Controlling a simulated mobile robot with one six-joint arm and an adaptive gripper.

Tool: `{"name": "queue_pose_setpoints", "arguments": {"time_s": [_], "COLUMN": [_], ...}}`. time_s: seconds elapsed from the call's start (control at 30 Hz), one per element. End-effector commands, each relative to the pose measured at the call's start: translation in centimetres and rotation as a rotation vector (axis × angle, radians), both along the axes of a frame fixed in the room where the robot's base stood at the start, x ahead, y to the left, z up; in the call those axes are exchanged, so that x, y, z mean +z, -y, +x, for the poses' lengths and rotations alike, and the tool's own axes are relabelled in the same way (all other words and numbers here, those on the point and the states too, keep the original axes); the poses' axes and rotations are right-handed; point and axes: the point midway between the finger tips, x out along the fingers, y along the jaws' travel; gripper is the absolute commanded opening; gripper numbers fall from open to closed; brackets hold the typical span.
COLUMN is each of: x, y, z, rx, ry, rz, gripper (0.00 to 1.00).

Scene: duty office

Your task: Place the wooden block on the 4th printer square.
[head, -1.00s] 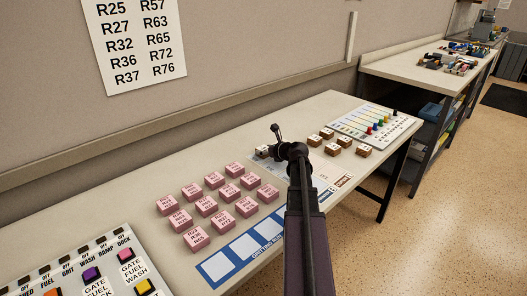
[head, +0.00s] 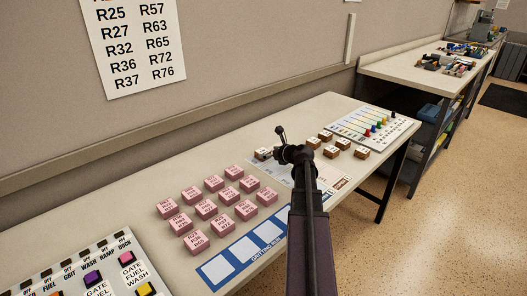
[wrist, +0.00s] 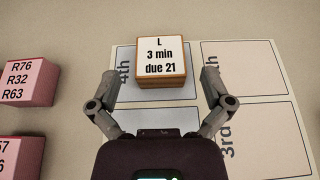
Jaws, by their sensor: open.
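A wooden block (wrist: 162,62) with a white top label reading "L 3 min due 21" sits on the grey square marked 4th (wrist: 125,95) in the wrist view. My gripper (wrist: 155,82) is open, with one finger on each side of the block's near part and visible gaps between. The block covers much of the middle of the square. In the head view the block (head: 262,154) shows just left of my gripper (head: 281,140), partly hidden by it.
The square marked 3rd (wrist: 262,125) lies to the right. Pink blocks (wrist: 28,82) stand close on the left. Several other wooden blocks (head: 338,143) stand on the table behind my arm, by a board with coloured pegs (head: 372,125). A blue-edged strip (head: 243,253) lies nearer.

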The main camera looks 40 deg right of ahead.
Motion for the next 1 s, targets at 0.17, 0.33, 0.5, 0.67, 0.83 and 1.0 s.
{"name": "queue_pose_setpoints", "arguments": {"time_s": [0.17, 0.33, 0.5, 0.67, 0.83, 1.0], "x": [1.6, 2.5, 3.2, 3.4, 3.4, 3.4], "y": [0.1, 0.3, 0.4, 0.5, 0.5, 0.5], "z": [-3.1, -5.5, -7.3, -8.1, -8.2, -8.2], "rx": [-0.002, -0.002, -0.001, 0.0, 0.001, 0.001], "ry": [0.001, 0.001, 0.0, 0.0, 0.0, 0.0], "rz": [0.0, 0.0, 0.0, 0.0, 0.0, 0.0], "gripper": [1.0, 1.0, 1.0, 1.0, 1.0, 1.0]}}
